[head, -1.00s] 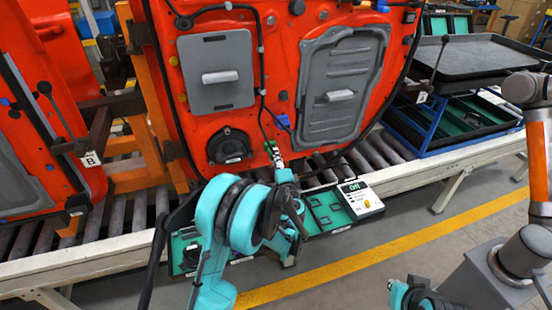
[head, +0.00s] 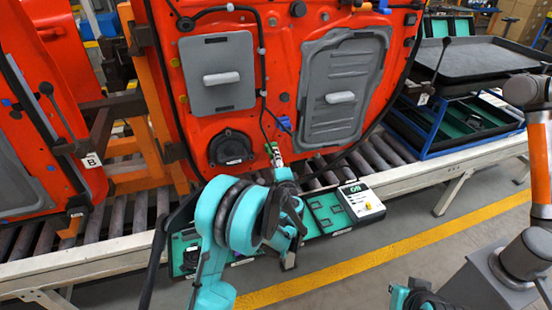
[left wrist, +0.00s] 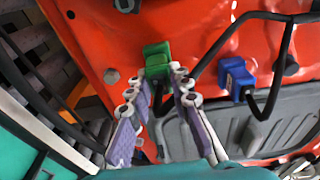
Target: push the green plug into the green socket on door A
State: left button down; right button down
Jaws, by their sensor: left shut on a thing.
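The green plug (left wrist: 157,71) is between my left gripper's fingertips (left wrist: 160,88), which are shut on it. It lies against the orange panel of door A (left wrist: 110,30). The green socket (left wrist: 157,49) shows directly beyond it; how deep the plug sits I cannot tell. A black cable runs back between the fingers. In the head view my left gripper (head: 280,164) is at the lower edge of the door, with green (head: 274,152) showing at its tips. Of my right arm only links and a teal part show at the lower right; its fingers are out of view.
A blue connector (left wrist: 236,80) with a black cable sits right of the green one. Door B (head: 30,170) hangs at the left. A tray with a display box (head: 361,199) is on the conveyor's near side. A black tray (head: 480,64) stands at the right.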

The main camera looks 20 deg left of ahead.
pick_arm(q)
jog(key=shift+w+a, duration=0.3)
jog(key=shift+w, duration=0.1)
dwell(0.4)
jog(key=c, duration=1.3)
grip_release()
jog(key=v, duration=1.2)
notch_tip(320, 180, up, 10)
jog(key=shift+w+a, duration=0.2)
jog(key=shift+w, duration=0.2)
